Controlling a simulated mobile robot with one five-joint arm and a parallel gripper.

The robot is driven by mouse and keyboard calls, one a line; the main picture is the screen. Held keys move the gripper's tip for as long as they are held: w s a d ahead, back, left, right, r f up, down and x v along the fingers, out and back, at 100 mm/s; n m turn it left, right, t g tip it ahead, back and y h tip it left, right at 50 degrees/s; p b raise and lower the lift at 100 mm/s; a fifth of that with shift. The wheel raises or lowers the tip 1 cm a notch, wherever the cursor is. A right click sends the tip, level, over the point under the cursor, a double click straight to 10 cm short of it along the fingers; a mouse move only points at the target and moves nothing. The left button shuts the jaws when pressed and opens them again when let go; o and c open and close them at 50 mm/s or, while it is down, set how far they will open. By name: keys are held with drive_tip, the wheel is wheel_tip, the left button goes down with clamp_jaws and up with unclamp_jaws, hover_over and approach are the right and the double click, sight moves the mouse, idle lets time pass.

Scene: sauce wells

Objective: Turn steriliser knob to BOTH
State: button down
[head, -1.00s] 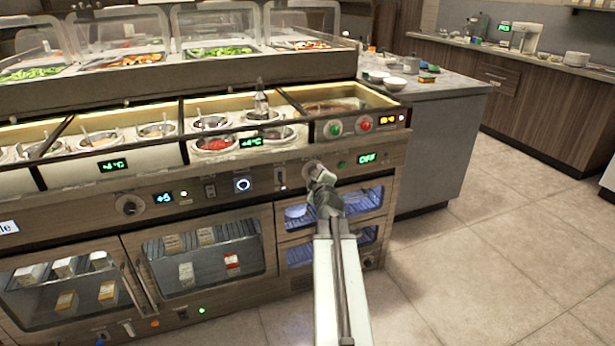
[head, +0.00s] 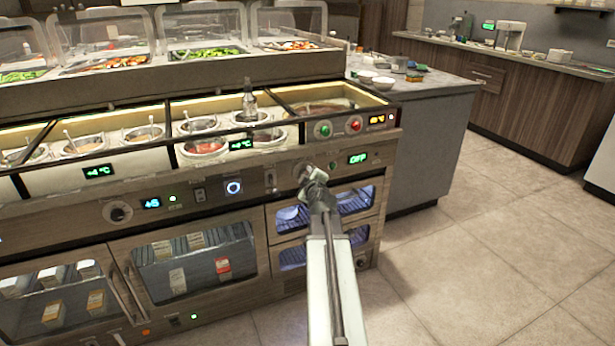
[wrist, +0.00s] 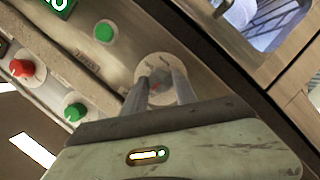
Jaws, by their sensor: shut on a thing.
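The steriliser knob is a round pale knob (wrist: 160,78) on the counter's front panel. In the wrist view both fingers of my gripper (wrist: 157,92) are closed on its middle part, with its pale rim showing around them. In the head view my gripper (head: 314,178) reaches the panel at the knob and hides most of it. A green-lit display beside it (head: 357,158) reads OFF. A green button (wrist: 104,32) sits next to the knob. The knob's position marks are not readable.
Below the knob are blue-lit glass drawers (head: 350,205). Above are a green knob (head: 324,129) and a red knob (head: 354,125) on the upper panel. Sauce pots (head: 205,148) sit in the wells at the left. Tiled floor (head: 460,250) is clear at the right.

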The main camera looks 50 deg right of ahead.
drive_tip(key=shift+s+d+f+m+t+y+b, duration=0.15)
drive_tip(key=shift+m+t+y+b, duration=1)
drive_tip(key=shift+m, duration=2.7)
drive_tip(key=shift+s+d+f+m+t+y+b, duration=0.2)
drive_tip(key=shift+m+t+y+b, duration=0.95)
drive_tip(key=shift+m, duration=2.75)
drive_tip(key=shift+w+d+m+t+y+b, duration=0.2)
drive_tip(key=shift+m+t+y+b, duration=0.9)
drive_tip(key=shift+m, duration=2.75)
drive_tip(key=shift+s+m+g+b, duration=0.15)
drive_tip(key=shift+m+g+b, duration=0.15)
drive_tip(key=shift+b, duration=0.35)
drive_tip(key=c, duration=1)
unclamp_jaws()
